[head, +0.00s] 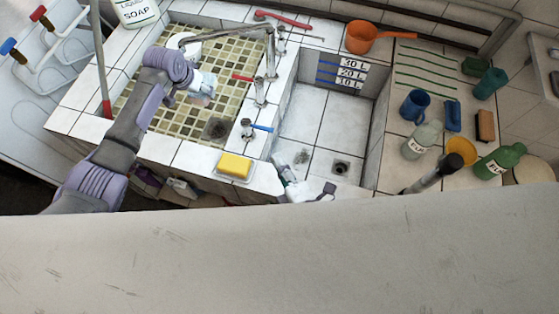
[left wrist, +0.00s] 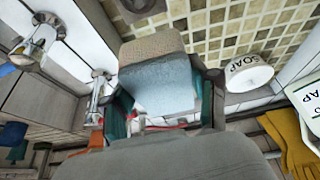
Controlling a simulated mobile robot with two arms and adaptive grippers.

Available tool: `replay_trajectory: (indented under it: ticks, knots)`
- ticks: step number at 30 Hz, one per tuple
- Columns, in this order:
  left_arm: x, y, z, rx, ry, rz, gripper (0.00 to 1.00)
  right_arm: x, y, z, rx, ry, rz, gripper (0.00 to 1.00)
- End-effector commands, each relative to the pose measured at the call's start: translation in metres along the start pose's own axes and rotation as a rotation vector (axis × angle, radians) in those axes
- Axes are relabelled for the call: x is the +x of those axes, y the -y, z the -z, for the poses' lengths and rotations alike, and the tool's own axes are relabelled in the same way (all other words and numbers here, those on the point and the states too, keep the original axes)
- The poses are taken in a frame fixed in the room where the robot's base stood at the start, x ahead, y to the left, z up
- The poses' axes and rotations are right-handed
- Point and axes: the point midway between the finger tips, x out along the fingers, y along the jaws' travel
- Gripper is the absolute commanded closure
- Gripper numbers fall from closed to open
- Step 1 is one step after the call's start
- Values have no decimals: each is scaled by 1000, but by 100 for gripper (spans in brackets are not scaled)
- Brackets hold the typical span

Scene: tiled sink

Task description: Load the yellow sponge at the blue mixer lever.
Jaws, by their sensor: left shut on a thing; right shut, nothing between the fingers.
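The yellow sponge (head: 235,165) lies on a pale dish on the tiled front ledge, left of the blue mixer lever (head: 262,127). The blue lever's tap stands on the divider between the two basins. My left gripper (head: 200,90) is over the mosaic basin, shut on a light blue block with a tan layer, like a sponge (left wrist: 158,78). The fingers grip its sides in the left wrist view. My right gripper (head: 281,165) appears low beside the divider, right of the yellow sponge, shut and empty. Its arm is mostly hidden.
A red-lever tap (head: 259,90) and a long spout (head: 225,36) stand near my left gripper. The right basin (head: 308,115) is empty. Bottles, cups and sponges crowd the right counter, including a green bottle (head: 500,160). An orange scoop (head: 362,38) lies behind.

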Motion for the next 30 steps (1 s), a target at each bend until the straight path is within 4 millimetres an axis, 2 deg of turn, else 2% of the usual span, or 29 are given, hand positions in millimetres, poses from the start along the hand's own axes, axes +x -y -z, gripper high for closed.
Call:
replay_trajectory:
  ticks: [10, 13, 21, 27, 30]
  knots:
    - [0, 0, 0, 0, 0, 0, 69, 0, 0, 0, 0, 0, 0, 100]
    - [-4, -2, 1, 0, 0, 0, 69, -1, -6, 1, 0, 0, 0, 100]
    - [-21, -18, 1, 1, 1, -1, 69, -5, -34, 5, 0, 0, 0, 100]
    - [-34, -33, 0, 1, 0, -2, 69, -7, -48, 7, 0, 0, 0, 100]
    - [-37, -40, -1, 3, -2, -1, 69, -6, -43, 6, 0, 0, 0, 100]
